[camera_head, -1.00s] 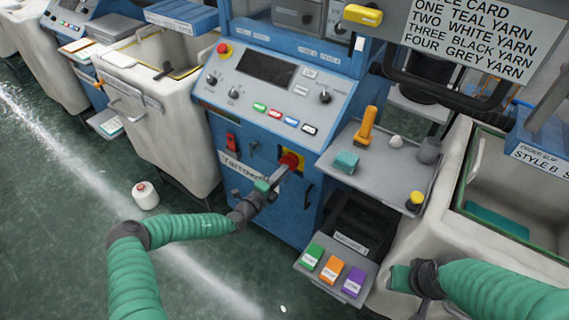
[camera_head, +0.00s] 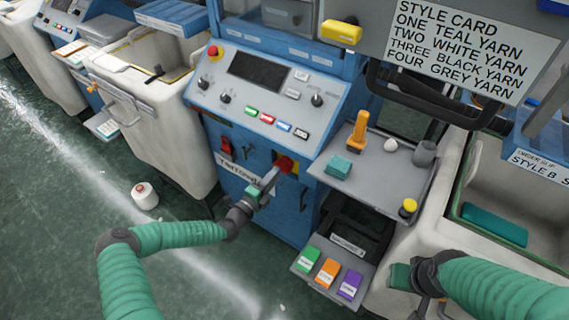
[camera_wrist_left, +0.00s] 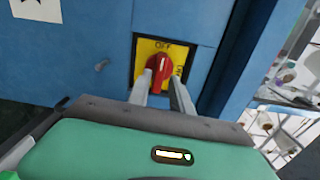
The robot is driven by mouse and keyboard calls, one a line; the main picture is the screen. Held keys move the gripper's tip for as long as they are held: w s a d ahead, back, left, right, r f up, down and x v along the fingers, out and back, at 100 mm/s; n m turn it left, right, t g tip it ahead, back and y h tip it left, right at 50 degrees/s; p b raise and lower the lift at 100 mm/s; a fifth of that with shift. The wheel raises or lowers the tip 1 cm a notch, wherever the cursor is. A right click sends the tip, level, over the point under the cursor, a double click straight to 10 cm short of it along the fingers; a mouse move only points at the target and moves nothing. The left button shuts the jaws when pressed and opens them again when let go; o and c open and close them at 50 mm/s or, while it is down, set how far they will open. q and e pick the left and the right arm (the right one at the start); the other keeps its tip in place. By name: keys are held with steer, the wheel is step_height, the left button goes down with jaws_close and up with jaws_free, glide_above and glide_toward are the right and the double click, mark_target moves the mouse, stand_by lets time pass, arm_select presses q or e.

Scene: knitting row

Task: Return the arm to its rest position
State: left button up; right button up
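My left gripper (camera_head: 270,179) is at the front of the blue machine (camera_head: 262,120), right at a red rotary knob (camera_head: 285,164) on a yellow plate. In the left wrist view its two fingers (camera_wrist_left: 162,82) are apart, one on each side of the red knob (camera_wrist_left: 159,68); I cannot tell whether they touch it. The knob's pale mark points up towards the word OFF on the yellow plate (camera_wrist_left: 177,49). My right gripper (camera_head: 428,283) hangs at the lower right, in front of the pale bin; its fingers are not clear.
A grey shelf (camera_head: 375,190) with several small items juts out right of the knob. Below it is a tray with green, orange and purple blocks (camera_head: 327,272). Pale bins (camera_head: 150,130) flank the machine.

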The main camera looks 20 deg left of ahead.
arm_select(q)
steer(key=v, duration=0.3)
steer(key=shift+s+a+f+p, duration=0.15)
steer(key=shift+a+p, duration=0.1)
steer(key=shift+p, duration=0.1)
steer(key=shift+d, duration=0.2)
